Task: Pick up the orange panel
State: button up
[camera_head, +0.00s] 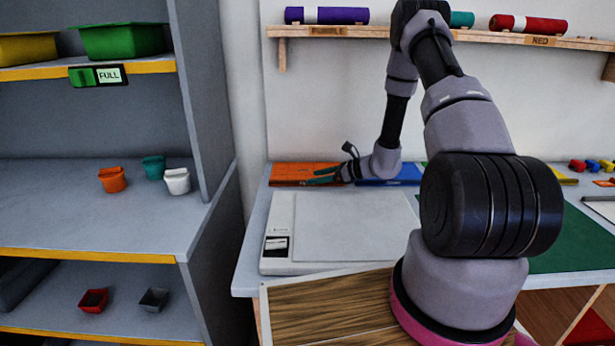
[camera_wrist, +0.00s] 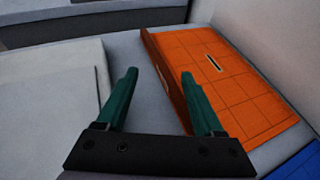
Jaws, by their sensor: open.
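The orange panel (camera_head: 300,174) lies flat at the back left of the table, against the wall. In the wrist view the orange panel (camera_wrist: 225,85) shows grid lines, a dark slot and a raised near edge. My gripper (camera_head: 322,176) is at the panel's right part in the head view. In the wrist view my gripper (camera_wrist: 158,80) is open with green fingers apart. Its right finger overlaps the panel's near edge in the picture, and its left finger is over the grey table. I cannot tell whether a finger touches the panel.
A blue panel (camera_head: 390,182) lies just right of the orange one, also in the wrist view (camera_wrist: 302,165). A white flat device (camera_head: 345,230) stands in front. Grey shelves (camera_head: 100,205) with small pots stand left. A wall shelf (camera_head: 340,31) holds rolls above.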

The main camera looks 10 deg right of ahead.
aim_at(300, 180)
jog(key=shift+x, duration=3.1)
jog(key=shift+w+d, duration=0.1)
grip_shut()
